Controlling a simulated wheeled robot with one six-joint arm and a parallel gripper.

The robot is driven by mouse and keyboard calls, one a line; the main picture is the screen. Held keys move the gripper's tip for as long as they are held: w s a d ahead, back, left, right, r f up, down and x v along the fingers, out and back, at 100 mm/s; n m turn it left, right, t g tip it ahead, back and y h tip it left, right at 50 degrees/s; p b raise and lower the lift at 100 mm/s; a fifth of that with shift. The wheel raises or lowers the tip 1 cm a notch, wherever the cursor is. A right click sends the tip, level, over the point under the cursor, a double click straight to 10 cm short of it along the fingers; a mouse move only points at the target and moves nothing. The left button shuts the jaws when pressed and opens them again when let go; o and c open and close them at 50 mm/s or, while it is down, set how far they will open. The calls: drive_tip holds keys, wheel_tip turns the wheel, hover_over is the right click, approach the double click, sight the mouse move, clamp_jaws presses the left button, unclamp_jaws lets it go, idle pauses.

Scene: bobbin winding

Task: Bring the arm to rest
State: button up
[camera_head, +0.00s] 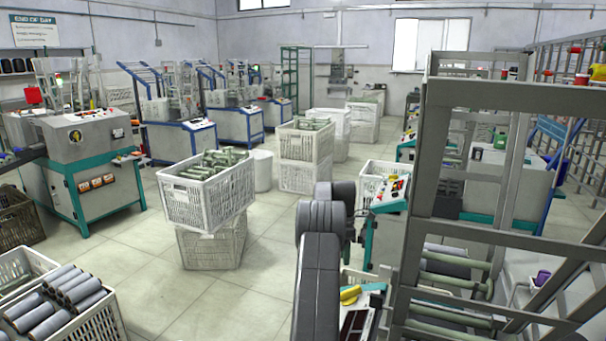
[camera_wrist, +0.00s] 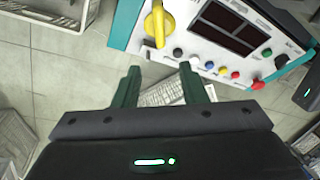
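My arm (camera_head: 319,255) rises in the middle of the head view, with its dark links in front of a machine on the right. The head view does not show my gripper's fingers clearly. In the wrist view my gripper (camera_wrist: 158,80) shows two dark green fingers set apart with nothing between them. It is open and empty. Beyond the fingers is a control panel (camera_wrist: 275,65) with a yellow rotary knob (camera_wrist: 158,24), several coloured buttons and dark displays. I see no contact between the fingers and the panel.
A white crate of green bobbins (camera_head: 207,190) stands stacked on another left of my arm. A crate of grey tubes (camera_head: 95,325) is at the lower left. A grey metal frame (camera_head: 415,170) stands close on the right. Tiled floor (camera_head: 160,290) is clear between the crates.

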drive_tip(key=x, duration=1.4)
drive_tip(key=shift+f, duration=0.1)
drive_tip(key=shift+m+t, duration=0.5)
drive_tip(key=shift+m, duration=0.6)
drive_tip(key=shift+w+m+t, duration=0.1)
drive_tip(key=shift+m+t, duration=0.5)
drive_tip(key=shift+m, duration=1)
